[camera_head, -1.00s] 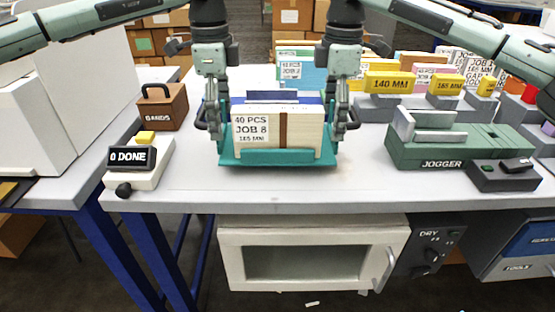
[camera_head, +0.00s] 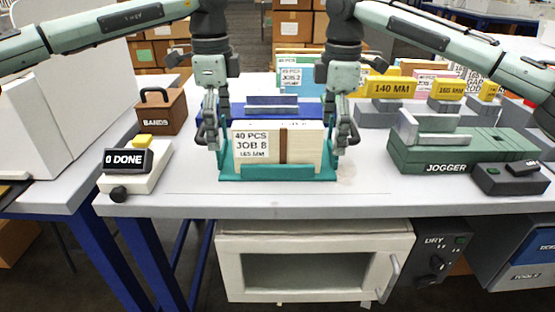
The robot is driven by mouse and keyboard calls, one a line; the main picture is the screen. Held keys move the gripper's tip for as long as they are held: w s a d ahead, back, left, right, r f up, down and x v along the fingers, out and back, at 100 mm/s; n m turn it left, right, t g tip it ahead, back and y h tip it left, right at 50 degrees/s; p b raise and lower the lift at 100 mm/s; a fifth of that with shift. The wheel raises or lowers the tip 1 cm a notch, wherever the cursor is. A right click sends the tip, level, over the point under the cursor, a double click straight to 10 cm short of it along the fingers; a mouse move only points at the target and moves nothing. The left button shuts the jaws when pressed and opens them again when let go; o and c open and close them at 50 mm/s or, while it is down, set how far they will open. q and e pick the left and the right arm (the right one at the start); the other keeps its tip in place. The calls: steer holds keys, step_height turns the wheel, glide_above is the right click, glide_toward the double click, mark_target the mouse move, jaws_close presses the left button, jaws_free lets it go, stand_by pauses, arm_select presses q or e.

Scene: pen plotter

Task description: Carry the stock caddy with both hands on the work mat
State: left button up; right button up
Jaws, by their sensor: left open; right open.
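The teal stock caddy (camera_head: 277,173) stands upright on the bench near its front edge, in the head view. It holds a pale block of stock (camera_head: 305,145) with a brown band and a label reading 40 PCS JOB 8 165 MM. My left gripper (camera_head: 213,138) is open at the caddy's left end, and my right gripper (camera_head: 343,138) is open at its right end. Fingers overlap the caddy's ends, so I cannot tell whether they touch. A work mat is not clearly distinguishable; only faint lines show on the grey top around the caddy.
A blue device (camera_head: 271,105) stands right behind the caddy. The 0 DONE counter (camera_head: 128,160) and brown BANDS box (camera_head: 160,112) are left. The green JOGGER (camera_head: 440,155) and a dark control box (camera_head: 510,178) are right. Bare bench top (camera_head: 375,185) lies between caddy and jogger.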

arm_select(q)
step_height(320, 180, up, 11)
arm_select(e)
step_height(320, 180, up, 12)
stand_by(0.6)
arm_select(q)
steer(key=shift+r, duration=0.1)
